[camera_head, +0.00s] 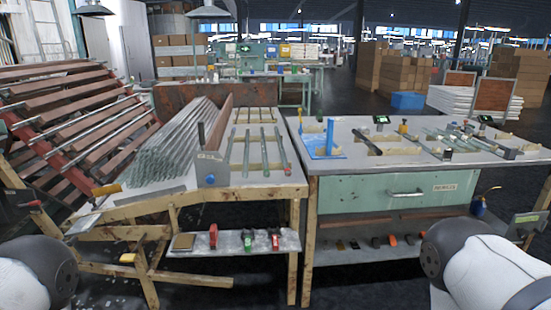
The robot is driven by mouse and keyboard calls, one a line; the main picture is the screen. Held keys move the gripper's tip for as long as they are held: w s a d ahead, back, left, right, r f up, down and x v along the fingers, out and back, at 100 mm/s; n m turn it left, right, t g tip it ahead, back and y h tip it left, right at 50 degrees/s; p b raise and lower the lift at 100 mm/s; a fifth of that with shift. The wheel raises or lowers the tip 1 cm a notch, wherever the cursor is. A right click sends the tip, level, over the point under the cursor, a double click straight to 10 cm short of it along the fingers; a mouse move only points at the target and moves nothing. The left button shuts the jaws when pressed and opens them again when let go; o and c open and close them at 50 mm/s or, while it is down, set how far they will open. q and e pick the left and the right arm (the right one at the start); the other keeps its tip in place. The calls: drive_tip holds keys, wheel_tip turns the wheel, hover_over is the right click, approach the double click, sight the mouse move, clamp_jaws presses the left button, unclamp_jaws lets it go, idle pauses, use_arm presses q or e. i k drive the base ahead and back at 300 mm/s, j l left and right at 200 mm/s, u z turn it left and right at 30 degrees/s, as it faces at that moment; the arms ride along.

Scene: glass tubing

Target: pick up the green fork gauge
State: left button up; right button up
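A small green tool (247,241), which looks like the green fork gauge, sits on the low shelf under the left workbench. It stands between two red tools of similar size, one on its left (213,236) and one on its right (275,239). Its exact shape is too small to make out. Parts of my two arms show at the lower left and lower right corners. Neither gripper is in view.
The low shelf (190,243) hangs beneath the left workbench (255,182), which carries a stack of glass tubes (175,150). A second workbench with a green drawer (345,202) stands to the right. Wooden legs (294,225) flank the shelf. Dark floor lies in front.

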sight(247, 236)
drive_tip(key=i+l+u, duration=0.35)
drive_tip(key=i+l, duration=0.35)
drive_tip(key=i, duration=0.15)
drive_tip(key=i+l+u, duration=0.3)
drive_tip(key=i+l, duration=0.5)
drive_tip(key=l, duration=0.1)
